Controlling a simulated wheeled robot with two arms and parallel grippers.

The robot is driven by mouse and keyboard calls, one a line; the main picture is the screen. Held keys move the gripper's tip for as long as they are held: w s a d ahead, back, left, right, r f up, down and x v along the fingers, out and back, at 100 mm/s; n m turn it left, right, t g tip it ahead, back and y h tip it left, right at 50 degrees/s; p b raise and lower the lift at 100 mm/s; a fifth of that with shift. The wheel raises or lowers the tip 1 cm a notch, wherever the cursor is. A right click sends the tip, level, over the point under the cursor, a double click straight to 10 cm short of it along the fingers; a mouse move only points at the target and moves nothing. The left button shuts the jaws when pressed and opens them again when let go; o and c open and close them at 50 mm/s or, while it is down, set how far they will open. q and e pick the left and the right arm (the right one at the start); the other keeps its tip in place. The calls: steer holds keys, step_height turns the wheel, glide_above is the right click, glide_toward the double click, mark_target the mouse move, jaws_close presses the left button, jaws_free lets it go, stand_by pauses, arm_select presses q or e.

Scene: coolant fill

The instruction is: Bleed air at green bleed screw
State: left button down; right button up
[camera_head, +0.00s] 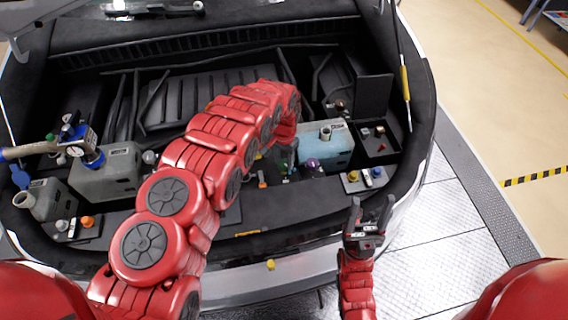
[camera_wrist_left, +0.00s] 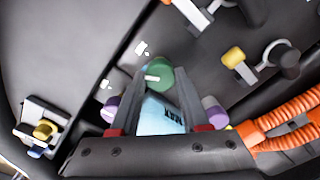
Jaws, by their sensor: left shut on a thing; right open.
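The green bleed screw (camera_wrist_left: 159,77) shows in the left wrist view as a round green knob with a pale bar across it. My left gripper (camera_wrist_left: 157,88) is shut on it, one finger on each side. In the head view my left gripper (camera_head: 287,154) is low in the engine bay, just left of the light-blue tank (camera_head: 334,150), and hides the screw there. Part of a light-blue surface (camera_wrist_left: 160,118) with dark lettering shows between the fingers. My right gripper (camera_head: 370,218) is open and empty in front of the bumper.
A purple cap (camera_head: 312,164) sits near my left gripper. Orange ribbed hoses (camera_wrist_left: 285,127) run close on the right in the wrist view. Grey containers (camera_head: 108,176) stand at the left.

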arm_select(q)
steer(key=m+b, duration=0.1)
steer(key=m, duration=0.1)
steer(key=shift+f+m, duration=0.1)
steer(key=shift+m, duration=0.2)
steer(key=shift+m+b, duration=0.45)
steer(key=shift+m, duration=1.15)
steer(key=shift+c, duration=1.9)
jaws_free()
